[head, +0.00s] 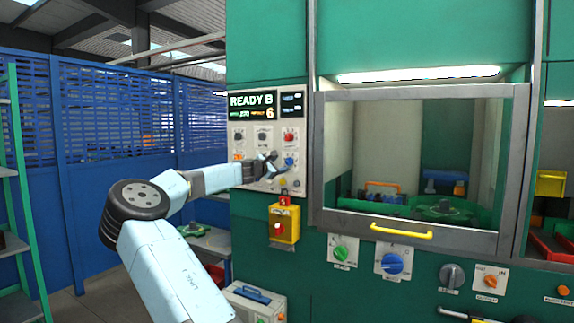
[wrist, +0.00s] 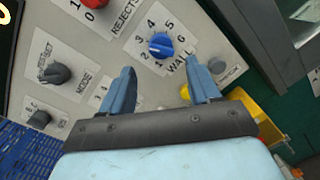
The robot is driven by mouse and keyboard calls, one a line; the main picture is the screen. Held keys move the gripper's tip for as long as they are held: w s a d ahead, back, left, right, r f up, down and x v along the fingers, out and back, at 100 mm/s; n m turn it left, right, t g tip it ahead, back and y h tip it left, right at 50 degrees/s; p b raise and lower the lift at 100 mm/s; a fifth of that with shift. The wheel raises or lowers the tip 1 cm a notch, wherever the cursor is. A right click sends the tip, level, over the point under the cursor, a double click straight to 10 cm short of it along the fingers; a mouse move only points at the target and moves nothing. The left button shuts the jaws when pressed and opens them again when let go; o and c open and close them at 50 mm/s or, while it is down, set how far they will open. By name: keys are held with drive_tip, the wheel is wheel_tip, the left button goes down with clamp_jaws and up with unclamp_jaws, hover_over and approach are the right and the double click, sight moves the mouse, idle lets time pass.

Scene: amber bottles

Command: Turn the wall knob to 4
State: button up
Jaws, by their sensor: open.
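The wall knob (wrist: 160,45) is a small blue dial on a white plate marked WALL, with numbers 1 to 6 around it. Its pointer is too small to read surely. In the head view the blue knob (head: 289,161) sits on the grey control panel. My gripper (wrist: 160,66) is open and empty, its two blue fingers pointing at the panel just below the knob in the wrist view, one to each side. The fingers look apart from the knob. In the head view my gripper (head: 272,166) is close in front of the panel, left of the knob.
A red REJECTS knob (wrist: 95,3) and a dark MODE knob (wrist: 55,73) are on the same panel. A display (head: 252,106) above reads READY B and 6. A yellow box (head: 284,223) with a red padlock is below. A glazed cabinet window (head: 318,150) stands right.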

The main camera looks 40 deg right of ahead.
sight(287, 162)
drive_tip(key=shift+x, duration=2.6)
